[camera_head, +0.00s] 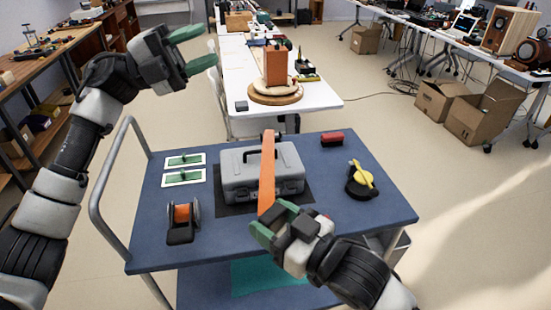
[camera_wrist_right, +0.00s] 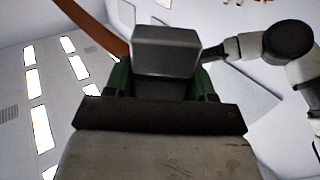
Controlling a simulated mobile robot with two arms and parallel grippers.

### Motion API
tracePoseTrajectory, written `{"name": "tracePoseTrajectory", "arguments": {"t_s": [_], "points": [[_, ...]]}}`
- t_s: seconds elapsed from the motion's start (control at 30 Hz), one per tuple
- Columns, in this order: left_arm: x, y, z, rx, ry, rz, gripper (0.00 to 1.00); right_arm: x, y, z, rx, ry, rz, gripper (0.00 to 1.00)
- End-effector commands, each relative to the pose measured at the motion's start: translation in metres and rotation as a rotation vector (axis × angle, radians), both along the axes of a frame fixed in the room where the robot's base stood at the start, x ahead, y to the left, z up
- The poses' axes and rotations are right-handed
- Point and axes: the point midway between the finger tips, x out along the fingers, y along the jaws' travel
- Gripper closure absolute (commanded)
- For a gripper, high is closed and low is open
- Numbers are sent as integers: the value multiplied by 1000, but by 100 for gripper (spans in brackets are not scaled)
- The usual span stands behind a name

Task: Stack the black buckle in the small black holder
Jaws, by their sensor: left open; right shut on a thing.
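My right gripper (camera_head: 272,222) is shut on the lower end of a long orange strap (camera_head: 267,170), in front of the grey toolbox. The strap also shows at the upper left of the right wrist view (camera_wrist_right: 92,27). A dark grey block (camera_wrist_right: 166,50) shows between the green fingers there; I cannot tell whether it is the black buckle. A small black holder-like piece (camera_head: 181,236) with an orange roll stands at the cart's front left. A black piece with a yellow lever (camera_head: 360,180) lies at the right. My left gripper (camera_head: 193,50) is open and empty, high at the upper left.
The grey toolbox (camera_head: 243,176) sits on a dark mat mid-cart. Two white cards (camera_head: 184,178) lie left of it, and a red-and-black brush (camera_head: 332,138) behind right. The blue cart top (camera_head: 140,246) is clear at its front. A white table (camera_head: 325,100) stands behind.

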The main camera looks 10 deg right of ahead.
Motion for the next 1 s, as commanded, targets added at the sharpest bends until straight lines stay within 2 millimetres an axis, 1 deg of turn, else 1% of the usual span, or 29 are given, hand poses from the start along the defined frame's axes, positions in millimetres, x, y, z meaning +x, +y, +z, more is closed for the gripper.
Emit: {"name": "tracePoseTrajectory", "arguments": {"t_s": [0.03,0.07,0.1,0.13,0.17,0.2,0.27,0.3,0.33,0.4,0.5,0.6,0.7,0.83,0.93,1.0], "points": [[-20,-25,6,83,-69,-56,60,0,0,0,1,-1,0,70],[-31,-39,6,139,-109,-90,60,0,0,0,1,-1,0,70],[-47,-57,4,216,-166,-135,60,0,0,0,1,-1,0,70],[-60,-70,2,279,-209,-168,60,0,0,0,1,-1,0,70],[-72,-82,-1,347,-256,-201,60,0,0,0,1,-1,0,70],[-89,-97,-8,443,-320,-245,60,0,0,0,1,-1,0,70],[-111,-114,-21,593,-413,-304,60,0,0,0,1,-1,0,70],[-124,-122,-31,694,-476,-339,60,0,0,0,1,-1,0,70],[-132,-126,-40,771,-521,-363,60,0,0,0,1,-1,0,70],[-146,-131,-59,952,-619,-408,60,0,0,0,1,-1,0,70],[-157,-127,-84,1194,-735,-449,60,0,0,0,1,-1,0,70],[-158,-117,-100,1396,-821,-467,60,0,0,0,1,-1,0,70],[-156,-106,-110,1542,-873,-473,60,0,0,0,1,-1,0,70],[-154,-98,-116,1643,-907,-473,60,0,0,0,1,-1,0,70],[-153,-95,-123,1667,-913,-473,60,0,0,0,1,-1,0,70],[-153,-95,-130,1669,-913,-474,60,0,0,0,1,-1,0,70]]}}
